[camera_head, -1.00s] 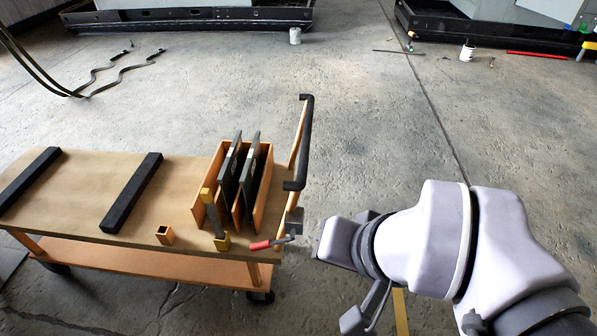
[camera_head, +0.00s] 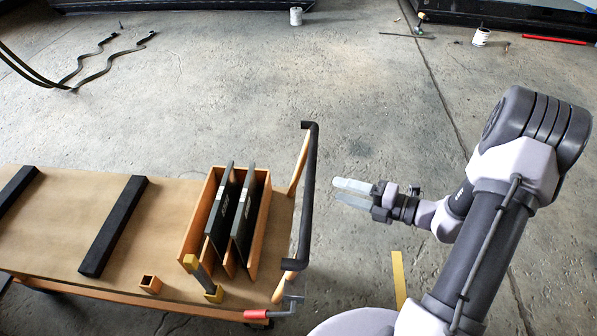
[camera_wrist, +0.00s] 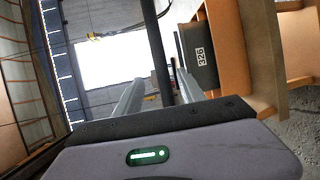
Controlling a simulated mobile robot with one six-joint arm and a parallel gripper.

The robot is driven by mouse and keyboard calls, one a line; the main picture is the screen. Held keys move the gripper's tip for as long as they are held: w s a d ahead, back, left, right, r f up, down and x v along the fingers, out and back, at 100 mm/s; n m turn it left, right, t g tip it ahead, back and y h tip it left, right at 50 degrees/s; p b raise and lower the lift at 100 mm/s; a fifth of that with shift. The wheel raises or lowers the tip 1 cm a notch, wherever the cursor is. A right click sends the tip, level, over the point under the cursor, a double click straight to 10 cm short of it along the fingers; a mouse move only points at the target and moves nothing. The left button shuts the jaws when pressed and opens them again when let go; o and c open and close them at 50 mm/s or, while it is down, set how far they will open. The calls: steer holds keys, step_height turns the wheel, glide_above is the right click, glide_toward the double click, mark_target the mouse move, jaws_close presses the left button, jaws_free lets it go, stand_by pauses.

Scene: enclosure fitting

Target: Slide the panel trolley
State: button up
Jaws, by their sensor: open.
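The panel trolley (camera_head: 165,215) stands at the lower left in the head view, a tan deck on an orange frame. Its black push handle (camera_head: 311,190) rises at its right end. My gripper (camera_head: 352,192) is open, a short way right of the handle, its fingers pointing left towards it. In the wrist view the black handle bar (camera_wrist: 157,50) shows between the two grey fingers, beyond or between their tips; I cannot tell how deep. A dark panel with a white label (camera_wrist: 199,55) shows at right there.
Black cables (camera_head: 75,75) lie at upper left. A white can (camera_head: 481,37) stands far right.

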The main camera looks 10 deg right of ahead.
steer(key=b+x, duration=0.2)
steer(key=x, duration=1.1)
jaws_close()
stand_by(0.8)
